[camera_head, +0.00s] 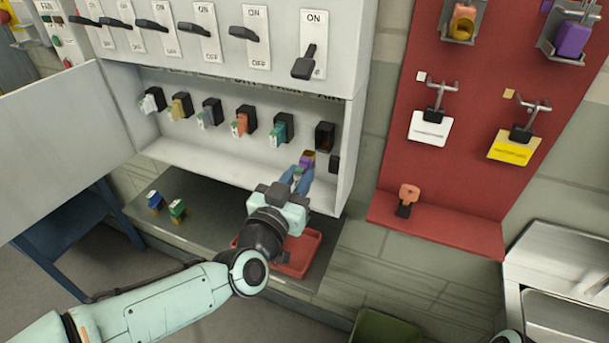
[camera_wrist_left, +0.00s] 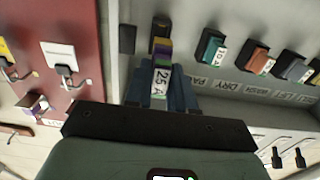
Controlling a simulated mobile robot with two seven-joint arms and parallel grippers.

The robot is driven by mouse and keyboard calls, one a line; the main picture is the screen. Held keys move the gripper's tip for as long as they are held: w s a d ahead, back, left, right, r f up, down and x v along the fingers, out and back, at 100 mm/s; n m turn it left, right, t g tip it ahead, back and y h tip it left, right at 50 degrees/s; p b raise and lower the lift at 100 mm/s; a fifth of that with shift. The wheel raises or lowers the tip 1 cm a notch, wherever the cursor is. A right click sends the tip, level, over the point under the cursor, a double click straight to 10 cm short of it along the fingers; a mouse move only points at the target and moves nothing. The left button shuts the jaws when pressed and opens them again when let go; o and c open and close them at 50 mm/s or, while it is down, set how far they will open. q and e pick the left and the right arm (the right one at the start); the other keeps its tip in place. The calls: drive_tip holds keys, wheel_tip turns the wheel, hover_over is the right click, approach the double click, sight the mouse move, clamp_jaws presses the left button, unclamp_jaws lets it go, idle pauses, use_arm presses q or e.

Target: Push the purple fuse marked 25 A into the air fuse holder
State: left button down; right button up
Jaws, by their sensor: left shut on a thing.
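The purple fuse (camera_head: 307,162) is held in my left gripper (camera_head: 302,174), which is shut on it inside the lower bay of the white cabinet. In the left wrist view the fuse (camera_wrist_left: 163,60) shows its white 25 A label between the blue fingers (camera_wrist_left: 162,95). Its brownish-yellow end points away from the gripper, toward the back panel. The air fuse holder (camera_head: 325,137) is the dark, empty socket at the right end of the row. In the head view the fuse is below and left of it, apparently apart.
Several holders with coloured fuses, including a teal one (camera_head: 281,128), line the bay to the left. A small black block (camera_head: 335,163) is right of the fuse. The bay's right wall (camera_head: 349,160) is close. A red tray (camera_head: 302,252) and two loose fuses (camera_head: 177,209) lie below.

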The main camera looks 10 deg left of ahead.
sight(298, 180)
use_arm(q)
drive_tip(key=shift+s+a+r, duration=0.1)
drive_tip(key=shift+s, duration=0.2)
drive_tip(key=shift+w+d+p, duration=0.15)
drive_tip(key=shift+w+d, duration=0.05)
drive_tip(key=shift+w, duration=0.8)
drive_tip(key=shift+w+d+p, duration=0.1)
drive_tip(key=shift+w+d, duration=0.1)
drive_tip(key=shift+w, duration=0.75)
drive_tip(key=shift+w+d+p, duration=0.15)
drive_tip(key=shift+w+d, duration=0.05)
drive_tip(key=shift+w, duration=0.8)
drive_tip(key=shift+w+d+p, duration=0.2)
drive_tip(key=shift+w, duration=0.75)
drive_tip(key=shift+w+d+p, duration=0.15)
drive_tip(key=shift+w+p, duration=0.05)
drive_tip(key=shift+w, duration=0.7)
drive_tip(key=shift+w, duration=0.15)
drive_tip(key=c, duration=0.9)
unclamp_jaws()
drive_tip(key=s, duration=0.4)
drive_tip(key=s+a+b, duration=0.1)
drive_tip(key=s, duration=0.4)
drive_tip(key=s+a, duration=0.1)
drive_tip(key=s, duration=0.3)
drive_tip(key=shift+s+a+b, duration=0.15)
drive_tip(key=shift+a+b, duration=0.1)
drive_tip(key=shift+b, duration=0.1)
